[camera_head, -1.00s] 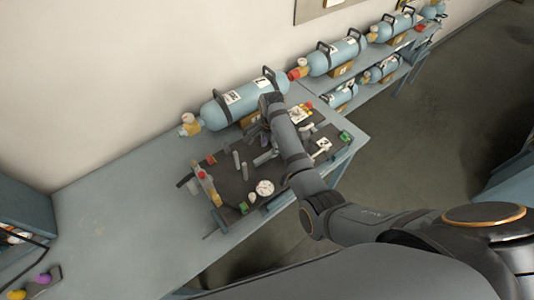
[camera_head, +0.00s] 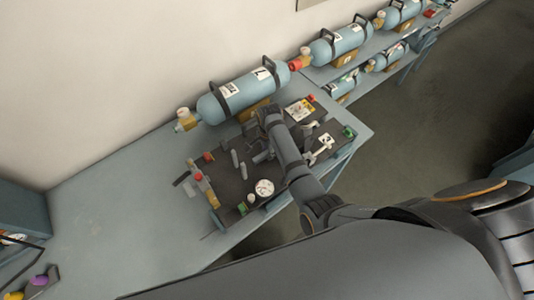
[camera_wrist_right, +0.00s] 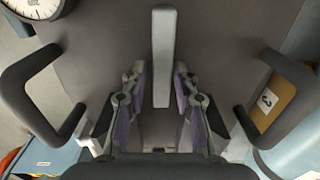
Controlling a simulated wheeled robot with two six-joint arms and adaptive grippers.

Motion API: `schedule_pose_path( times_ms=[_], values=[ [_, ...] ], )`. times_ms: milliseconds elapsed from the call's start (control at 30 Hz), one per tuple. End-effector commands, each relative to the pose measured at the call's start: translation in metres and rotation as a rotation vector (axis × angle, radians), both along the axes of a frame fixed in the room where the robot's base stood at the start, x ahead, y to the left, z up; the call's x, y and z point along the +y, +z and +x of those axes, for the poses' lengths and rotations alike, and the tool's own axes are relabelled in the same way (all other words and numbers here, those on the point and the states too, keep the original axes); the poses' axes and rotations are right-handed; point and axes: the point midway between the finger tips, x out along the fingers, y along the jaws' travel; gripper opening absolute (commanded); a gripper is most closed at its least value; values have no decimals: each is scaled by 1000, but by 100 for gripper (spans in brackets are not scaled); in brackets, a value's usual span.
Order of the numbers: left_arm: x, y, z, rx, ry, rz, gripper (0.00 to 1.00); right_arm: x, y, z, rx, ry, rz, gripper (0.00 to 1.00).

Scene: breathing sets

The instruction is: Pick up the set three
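A dark board (camera_head: 232,200) with a white gauge (camera_head: 264,188), hoses and fittings lies on the blue-grey table, in front of a large light-blue cylinder (camera_head: 240,95). A brown block marked 3 (camera_wrist_right: 268,100) shows in the right wrist view beside a light-blue cylinder (camera_wrist_right: 297,152). My right gripper (camera_wrist_right: 160,75) is open over the dark board. A light-grey bar (camera_wrist_right: 163,50) shows between its purple-padded fingers, apparently not gripped. Two dark curved handles (camera_wrist_right: 35,90) (camera_wrist_right: 285,95) flank the fingers. In the head view my arm partly hides the board.
More light-blue cylinders (camera_head: 340,42) stand on a two-level rack at the back right. The left part of the table (camera_head: 120,220) is bare. The wall is close behind the cylinders.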

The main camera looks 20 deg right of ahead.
Motion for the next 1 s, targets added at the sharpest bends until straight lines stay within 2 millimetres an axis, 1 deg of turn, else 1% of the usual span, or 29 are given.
schedule_pose_path(
  times_ms=[33,167,500,533,767,867,1000],
  values=[
    [1,0,-1,1,-1,1,47,0,0,0,0,0,0,18],
    [2,0,-3,4,0,3,47,0,0,0,0,0,-1,0],
    [2,0,-1,1,-1,2,47,-1,-1,0,0,0,-3,0],
    [2,0,-1,1,-1,2,47,-1,2,2,-6,0,-3,0],
    [1,0,-1,1,0,1,47,-2,2,3,-6,0,-4,0],
    [0,0,-1,1,0,-1,47,-2,6,6,-6,2,-5,0],
    [-1,0,-1,1,1,-1,47,-4,19,15,-8,8,-5,0]
  ],
)
